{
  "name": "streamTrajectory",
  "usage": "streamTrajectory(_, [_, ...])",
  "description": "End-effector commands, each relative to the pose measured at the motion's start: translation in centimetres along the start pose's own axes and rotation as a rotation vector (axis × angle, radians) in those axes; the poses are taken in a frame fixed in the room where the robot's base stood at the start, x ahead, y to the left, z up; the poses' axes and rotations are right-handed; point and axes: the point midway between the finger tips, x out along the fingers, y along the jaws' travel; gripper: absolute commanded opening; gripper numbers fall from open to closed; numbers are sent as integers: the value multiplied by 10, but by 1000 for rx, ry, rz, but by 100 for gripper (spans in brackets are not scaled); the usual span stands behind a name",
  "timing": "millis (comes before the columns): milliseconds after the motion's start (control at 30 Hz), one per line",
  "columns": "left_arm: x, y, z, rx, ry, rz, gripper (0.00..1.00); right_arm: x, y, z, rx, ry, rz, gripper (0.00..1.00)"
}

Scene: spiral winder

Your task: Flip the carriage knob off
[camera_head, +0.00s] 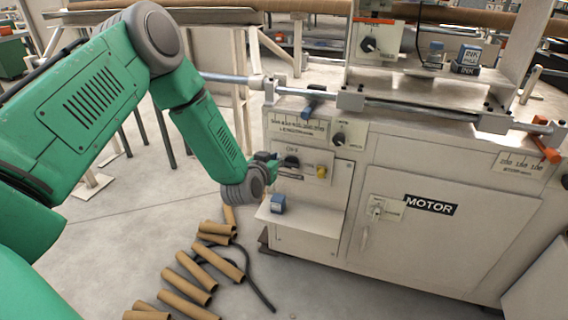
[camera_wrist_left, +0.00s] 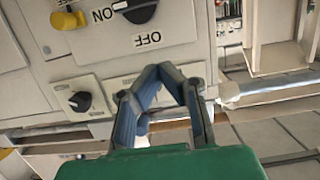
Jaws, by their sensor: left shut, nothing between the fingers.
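A black rotary knob (camera_head: 291,161) sits on a small white panel on the front of the beige machine. The same knob shows at the top edge of the left wrist view (camera_wrist_left: 140,10), partly cut off, on a plate lettered ON and OFF. A pale mark on it faces the ON lettering. My left gripper (camera_head: 272,160) is just left of this knob in the head view. In the left wrist view its fingertips (camera_wrist_left: 164,68) are together and empty, apart from the knob in the picture. My right gripper is not in view. I cannot read which knob is labelled carriage.
A yellow button (camera_head: 321,171) is right of the knob. Another black knob (camera_head: 338,139) sits above it, and one more (camera_head: 369,45) is higher up. A small shelf (camera_head: 300,217) below holds a blue-grey block (camera_head: 278,203). Several cardboard tubes (camera_head: 190,285) lie on the floor.

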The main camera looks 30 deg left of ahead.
Motion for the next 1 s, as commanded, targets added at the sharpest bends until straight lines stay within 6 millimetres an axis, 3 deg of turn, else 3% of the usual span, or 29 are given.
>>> streamTrajectory(333, [75,1,2,1,3,-1,0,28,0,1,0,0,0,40])
streamTrajectory(400, [76,1,18,2,-4,0,0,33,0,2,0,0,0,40])
streamTrajectory(600, [81,0,36,0,-1,0,0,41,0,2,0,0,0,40])
streamTrajectory(1000, [82,0,39,1,0,0,0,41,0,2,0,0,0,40])
